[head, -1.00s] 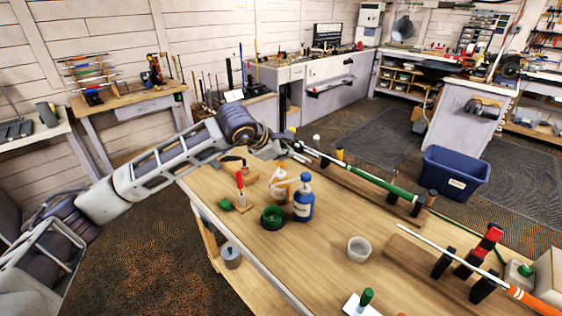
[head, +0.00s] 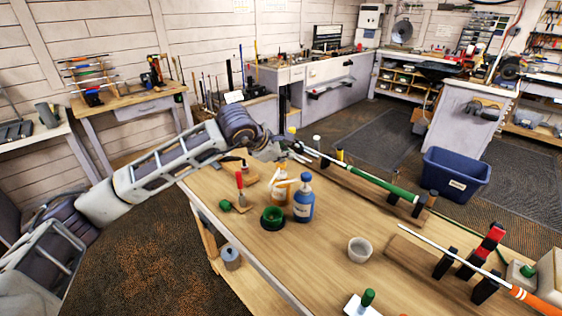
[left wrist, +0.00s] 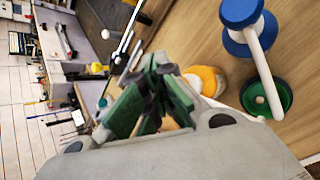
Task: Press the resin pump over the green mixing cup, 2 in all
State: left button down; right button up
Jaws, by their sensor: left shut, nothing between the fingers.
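The green mixing cup (head: 272,218) stands on the wooden bench. A blue pump bottle (head: 303,206) with a white label stands just right of it, its white spout reaching left toward the cup. In the left wrist view the spout (left wrist: 266,70) ends over the green cup (left wrist: 281,98). A yellow-orange pump bottle (head: 280,192) stands behind, partly hidden by the blue bottle; its orange top (left wrist: 207,80) shows beside my fingers. My left gripper (head: 297,149) is shut and empty, above and behind the bottles. Its green-padded fingers (left wrist: 152,92) meet. My right gripper is out of view.
A red-handled tool (head: 240,182) stands left of the cup. A grey bowl (head: 359,249) sits at the right. Golf clubs, one with a green grip (head: 388,186), lie in supports at the back and right. The bench front between cup and bowl is clear.

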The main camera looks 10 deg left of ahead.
pick_arm(q)
jog(key=shift+f, duration=0.4)
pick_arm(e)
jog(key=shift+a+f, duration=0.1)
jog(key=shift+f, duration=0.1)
pick_arm(q)
jog(key=shift+r, duration=0.2)
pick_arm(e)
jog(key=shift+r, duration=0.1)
pick_arm(q)
jog(key=shift+w+r+p, duration=0.1)
jog(key=shift+r+p, duration=0.2)
jog(key=shift+r, duration=1)
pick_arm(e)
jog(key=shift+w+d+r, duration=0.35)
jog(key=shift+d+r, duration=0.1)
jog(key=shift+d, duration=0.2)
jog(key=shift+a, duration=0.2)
